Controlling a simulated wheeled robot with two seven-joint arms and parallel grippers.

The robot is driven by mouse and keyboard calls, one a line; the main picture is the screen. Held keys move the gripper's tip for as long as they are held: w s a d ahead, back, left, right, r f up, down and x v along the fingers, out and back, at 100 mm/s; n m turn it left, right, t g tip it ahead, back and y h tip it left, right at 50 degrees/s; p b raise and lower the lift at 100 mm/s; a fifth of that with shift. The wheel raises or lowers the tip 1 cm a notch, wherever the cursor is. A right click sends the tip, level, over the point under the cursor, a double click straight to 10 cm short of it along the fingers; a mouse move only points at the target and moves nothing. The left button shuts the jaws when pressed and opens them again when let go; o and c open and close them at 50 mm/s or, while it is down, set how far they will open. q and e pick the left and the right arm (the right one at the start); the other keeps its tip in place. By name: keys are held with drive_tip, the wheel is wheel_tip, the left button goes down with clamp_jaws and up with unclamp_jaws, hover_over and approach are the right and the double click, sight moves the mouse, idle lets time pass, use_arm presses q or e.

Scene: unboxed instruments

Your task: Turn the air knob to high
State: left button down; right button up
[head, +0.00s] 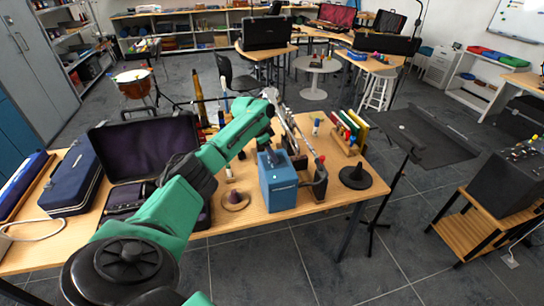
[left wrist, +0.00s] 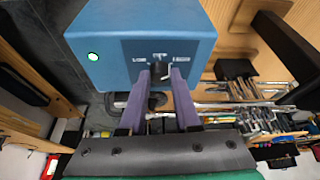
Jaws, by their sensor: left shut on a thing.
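A blue box (head: 281,187) stands on the wooden table near its front edge. In the left wrist view the blue box (left wrist: 125,28) shows a dark panel with a small dark knob (left wrist: 159,69) and a lit green lamp (left wrist: 93,56). Small white marks flank the knob, too small to read surely. My left gripper (head: 268,152) is at the box's upper part in the head view. In the left wrist view its two purple fingers (left wrist: 161,76) are shut on the knob, one on each side. The knob's exact setting is hard to tell. My right gripper is not in view.
An open instrument case (head: 143,139) and a closed blue case (head: 72,182) lie to the left. A round cork-coloured stand (head: 235,200) is beside the box. A black round base (head: 355,177) and a rack of coloured items (head: 350,132) are to its right.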

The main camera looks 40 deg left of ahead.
use_arm(q)
drive_tip(key=c, duration=0.6)
unclamp_jaws()
drive_tip(key=b+v, duration=0.2)
drive_tip(key=v, duration=1.2)
drive_tip(key=shift+r, duration=0.3)
